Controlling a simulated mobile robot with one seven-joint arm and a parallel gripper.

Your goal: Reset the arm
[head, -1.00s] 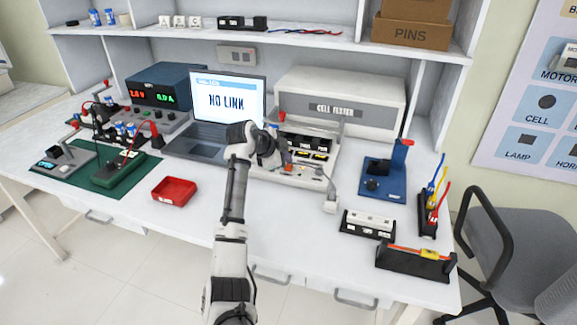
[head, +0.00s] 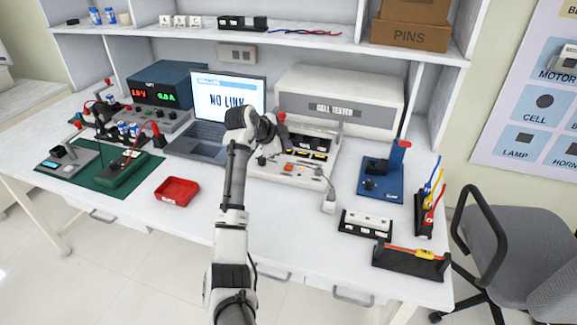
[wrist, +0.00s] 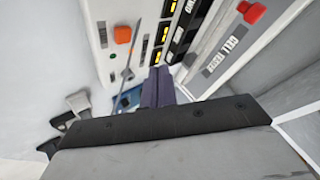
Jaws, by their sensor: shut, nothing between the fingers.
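My arm reaches up from the bottom of the head view over the white bench. My gripper (head: 272,146) is above the front of the cell tester, to the right of the laptop. In the wrist view my gripper (wrist: 158,75) shows its two dark fingers together, with nothing between them. The cell tester (head: 338,111) is a white box with a lower front panel carrying black slots. It also shows in the wrist view (wrist: 193,80), with an orange button (wrist: 122,34) and a red knob (wrist: 251,12). My wrist hides part of the tester's left side.
The laptop (head: 228,98) reads "NO LINK". A red tray (head: 177,191) lies front left and a green mat (head: 95,183) further left. A blue fixture (head: 381,186), a white block holder (head: 366,224) and a black rack (head: 411,263) stand right.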

